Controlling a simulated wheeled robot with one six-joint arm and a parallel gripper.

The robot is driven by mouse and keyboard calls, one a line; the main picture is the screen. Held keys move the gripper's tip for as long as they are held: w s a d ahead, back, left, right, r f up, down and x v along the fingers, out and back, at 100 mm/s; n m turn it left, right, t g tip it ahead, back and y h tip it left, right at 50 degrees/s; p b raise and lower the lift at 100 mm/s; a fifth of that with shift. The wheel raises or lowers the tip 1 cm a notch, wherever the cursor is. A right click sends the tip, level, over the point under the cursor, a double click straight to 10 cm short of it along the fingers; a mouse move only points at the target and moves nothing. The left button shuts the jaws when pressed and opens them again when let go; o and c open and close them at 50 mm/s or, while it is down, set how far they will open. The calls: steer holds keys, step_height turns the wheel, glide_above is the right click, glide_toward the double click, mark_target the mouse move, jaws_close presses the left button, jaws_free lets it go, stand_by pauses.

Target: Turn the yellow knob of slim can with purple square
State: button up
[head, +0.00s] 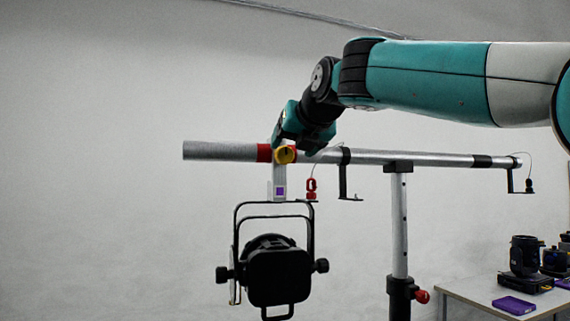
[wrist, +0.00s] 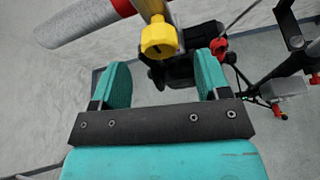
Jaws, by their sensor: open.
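The slim black can (head: 278,272) hangs by its yoke below the horizontal silver pipe. Its clamp plate carries a purple square (head: 280,191). The yellow knob (head: 285,154) sits on the clamp at the pipe, beside a red band. In the wrist view the yellow knob (wrist: 159,37) is just beyond and between the two teal fingers, with a dark slot on its face. My gripper (wrist: 162,75) is open and empty, its fingertips close to the knob. In the head view my gripper (head: 294,135) is at the pipe beside the knob, its fingers partly hidden.
The silver pipe (head: 220,151) spans the view on a stand (head: 399,225). A red clip (head: 311,188) hangs right of the clamp, and black hooks (head: 347,180) hang farther right. A table (head: 470,293) with dark fixtures stands at lower right. The left side is free.

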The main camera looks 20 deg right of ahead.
mark_target(287, 152)
steer(key=p+x, duration=0.1)
steer(key=x, duration=0.4)
steer(key=shift+w, duration=0.2)
steer(key=c, duration=0.9)
